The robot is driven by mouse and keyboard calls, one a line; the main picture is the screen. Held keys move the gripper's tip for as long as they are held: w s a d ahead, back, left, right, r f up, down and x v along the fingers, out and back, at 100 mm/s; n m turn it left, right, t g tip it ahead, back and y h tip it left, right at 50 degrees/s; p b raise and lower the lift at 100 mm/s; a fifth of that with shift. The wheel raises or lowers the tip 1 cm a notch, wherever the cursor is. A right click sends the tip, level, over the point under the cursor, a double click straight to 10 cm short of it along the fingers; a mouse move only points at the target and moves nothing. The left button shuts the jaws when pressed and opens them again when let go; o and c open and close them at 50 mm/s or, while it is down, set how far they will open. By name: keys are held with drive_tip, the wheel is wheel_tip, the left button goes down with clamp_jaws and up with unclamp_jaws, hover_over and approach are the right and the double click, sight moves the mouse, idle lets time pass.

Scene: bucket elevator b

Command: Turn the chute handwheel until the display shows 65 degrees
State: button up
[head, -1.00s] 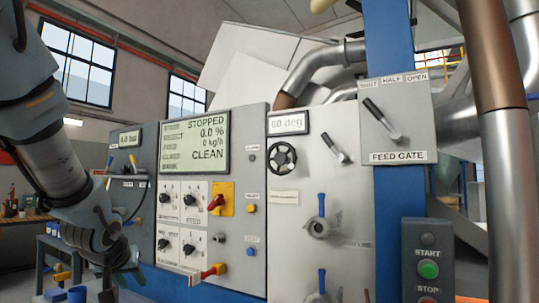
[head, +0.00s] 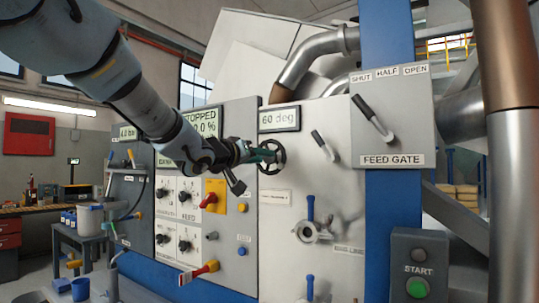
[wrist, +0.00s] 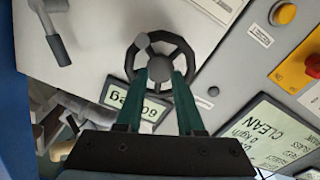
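The chute handwheel (head: 271,157) is a dark spoked wheel on the grey panel, below a small display (head: 278,119) reading 60 deg. My gripper (head: 262,155) has come in from the left and is at the wheel. In the wrist view its two green fingers (wrist: 160,78) are apart, with the tips on either side of the hub of the handwheel (wrist: 185,53). I cannot tell whether they touch it. The wheel's grey knob shows at the rim, beyond the hub. The display (wrist: 141,104) is upside down there, partly hidden by a finger.
A lever (head: 323,145) is right of the wheel, and the feed gate lever (head: 373,117) is farther right. A blue-handled valve (head: 311,230) is below. The large status display (head: 200,121) is partly behind my arm. Red and yellow switches (head: 213,196) are lower left.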

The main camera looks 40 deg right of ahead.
sight(275, 157)
drive_tip(key=shift+p+x, duration=0.5)
drive_tip(key=shift+x, duration=1.85)
clamp_jaws()
